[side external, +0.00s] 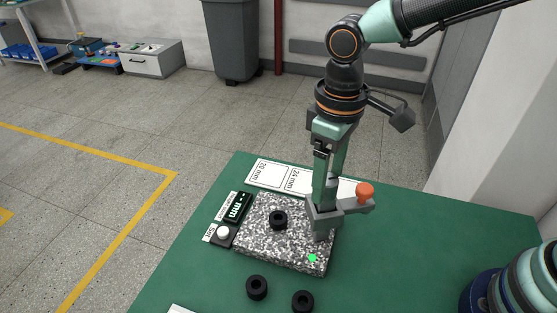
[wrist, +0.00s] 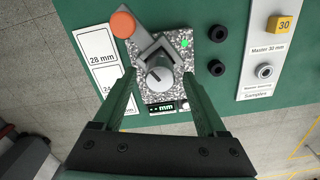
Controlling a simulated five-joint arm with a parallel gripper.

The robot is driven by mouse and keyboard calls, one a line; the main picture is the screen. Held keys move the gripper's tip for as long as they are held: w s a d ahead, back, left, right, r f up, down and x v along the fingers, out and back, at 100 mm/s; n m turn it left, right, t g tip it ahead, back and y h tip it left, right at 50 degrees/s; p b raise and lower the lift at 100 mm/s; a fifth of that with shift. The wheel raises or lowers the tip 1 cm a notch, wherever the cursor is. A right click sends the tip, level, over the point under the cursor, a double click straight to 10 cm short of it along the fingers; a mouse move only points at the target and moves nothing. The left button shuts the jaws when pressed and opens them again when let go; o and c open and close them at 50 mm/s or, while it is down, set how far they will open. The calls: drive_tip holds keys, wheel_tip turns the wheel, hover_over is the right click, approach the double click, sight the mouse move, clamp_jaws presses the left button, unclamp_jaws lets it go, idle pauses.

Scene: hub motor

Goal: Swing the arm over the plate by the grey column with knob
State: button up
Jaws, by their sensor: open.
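The speckled plate (side external: 262,243) lies on the green table. At its right edge in the side view is the grey column (side external: 322,226), with a grey swing arm (side external: 349,207) pointing right, off the plate, to an orange knob (side external: 365,190). My gripper (side external: 325,203) points down at the column, with its fingers partly hiding it. In the wrist view my gripper (wrist: 160,78) is open, with one finger on each side of the column's round grey top (wrist: 159,75); contact cannot be told. The orange knob (wrist: 123,24) is outside the fingers at upper left.
Two more rings (side external: 256,287) (side external: 302,301) lie in front. A display (side external: 237,207) and white button (side external: 223,232) sit left of the plate, labelled cards (side external: 270,174) behind it. The table's right side is mostly clear.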

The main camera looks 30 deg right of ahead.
drive_tip(key=shift+f, duration=0.6)
clamp_jaws()
drive_tip(key=shift+r, duration=0.1)
idle(1.0)
